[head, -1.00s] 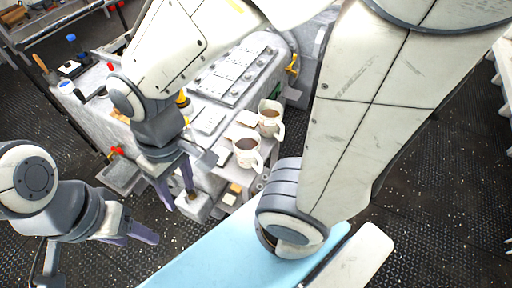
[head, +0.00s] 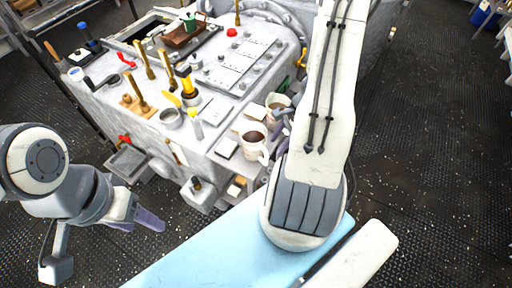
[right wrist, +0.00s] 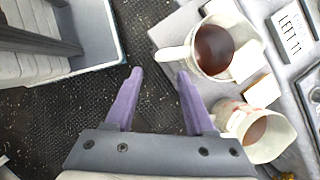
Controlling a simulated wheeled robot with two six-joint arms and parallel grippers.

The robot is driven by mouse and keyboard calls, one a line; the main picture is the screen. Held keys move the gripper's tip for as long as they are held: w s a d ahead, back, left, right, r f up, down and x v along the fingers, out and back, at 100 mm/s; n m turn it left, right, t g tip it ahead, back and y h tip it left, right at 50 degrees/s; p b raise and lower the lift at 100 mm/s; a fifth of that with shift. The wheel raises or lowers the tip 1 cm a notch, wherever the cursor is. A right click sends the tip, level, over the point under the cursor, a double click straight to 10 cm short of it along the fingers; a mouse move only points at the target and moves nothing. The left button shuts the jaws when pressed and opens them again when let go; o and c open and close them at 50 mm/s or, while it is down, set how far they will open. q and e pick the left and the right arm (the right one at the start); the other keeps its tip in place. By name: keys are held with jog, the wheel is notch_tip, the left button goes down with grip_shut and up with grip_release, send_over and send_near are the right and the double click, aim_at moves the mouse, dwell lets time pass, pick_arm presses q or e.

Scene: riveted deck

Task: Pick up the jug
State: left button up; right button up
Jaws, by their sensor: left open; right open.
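Two white, jug-like vessels with brown liquid stand at the right edge of the grey console: a nearer one (head: 253,145) and a farther one (head: 277,101), partly behind my right arm. Both show in the right wrist view. One there, upper right (right wrist: 213,47), points its handle towards my right gripper (right wrist: 159,75). The other, with reddish marks (right wrist: 256,132), lies right of the right finger. My right gripper is open and empty, its tips just short of that handle. In the head view it is mostly hidden. My left gripper (head: 148,219) is open and empty, low left, away from the vessels.
The console (head: 235,112) carries brass levers, a yellow-handled tool (head: 187,86), a grey cup (head: 171,117) and a wooden tray (head: 184,36) with a green item. A light blue surface (head: 205,250) lies in front. Dark deck is open at right.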

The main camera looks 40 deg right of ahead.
aim_at(267, 159)
jog(key=b+x, duration=0.2)
jog(key=x, duration=0.7)
jog(key=shift+a+f, duration=0.1)
jog(key=shift+f, duration=0.1)
grip_shut()
jog(key=shift+r, duration=0.1)
dwell(1.1)
